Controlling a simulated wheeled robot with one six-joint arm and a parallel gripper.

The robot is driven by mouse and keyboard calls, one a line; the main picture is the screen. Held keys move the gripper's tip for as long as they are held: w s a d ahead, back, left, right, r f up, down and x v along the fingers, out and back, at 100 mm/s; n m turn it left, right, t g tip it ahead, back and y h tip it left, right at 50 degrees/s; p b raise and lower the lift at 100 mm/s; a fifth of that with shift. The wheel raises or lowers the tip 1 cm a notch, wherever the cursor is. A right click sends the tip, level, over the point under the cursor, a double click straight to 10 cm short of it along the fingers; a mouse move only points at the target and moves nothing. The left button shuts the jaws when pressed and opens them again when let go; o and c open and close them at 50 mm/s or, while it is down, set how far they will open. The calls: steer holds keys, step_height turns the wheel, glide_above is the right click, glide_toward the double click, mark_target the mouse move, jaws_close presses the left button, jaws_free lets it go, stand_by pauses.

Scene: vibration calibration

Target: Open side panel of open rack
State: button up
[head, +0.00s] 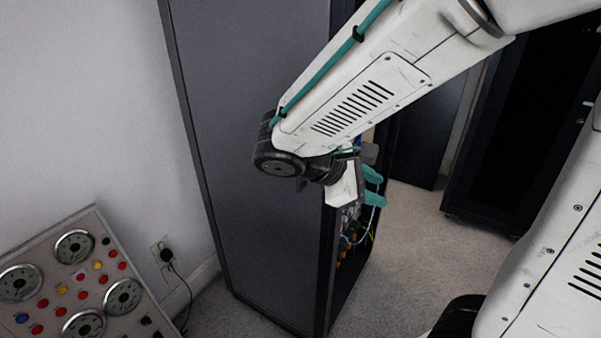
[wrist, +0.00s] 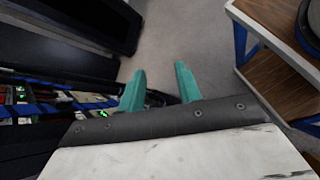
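The open rack (head: 262,150) is a tall dark grey cabinet in the middle of the head view. Its broad flat side panel (head: 235,120) faces me and looks closed. Its right side is open and shows wiring and equipment inside. My gripper (head: 374,184), with teal fingers, is at that open side, beside the rack's front edge. In the wrist view my gripper (wrist: 160,88) has its two fingers apart with nothing seen between them. The rack's open front with cables (wrist: 60,108) lies left of the fingers. My arm hides part of the rack's upper right.
A control panel with dials and buttons (head: 75,275) stands at the lower left, near a wall socket (head: 163,252). Another dark rack (head: 515,130) stands at the right. A wooden shelf unit (wrist: 275,85) is close on the wrist view's right. Carpet (head: 415,235) between the racks is clear.

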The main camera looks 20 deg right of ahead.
mark_target(299, 191)
steer(key=w+a+f+n+t+h, duration=0.2)
steer(key=w+a+f+n+t, duration=0.1)
steer(key=w+a+n+t, duration=0.35)
steer(key=w+a+f+n+t+h, duration=0.2)
steer(key=w+a+f+n+t, duration=0.3)
steer(key=w+n, duration=0.3)
steer(key=x, duration=0.4)
steer(key=w+r+x, duration=0.1)
steer(key=x, duration=0.1)
steer(key=shift+a, duration=0.2)
steer(key=shift+c, duration=0.3)
jaws_close()
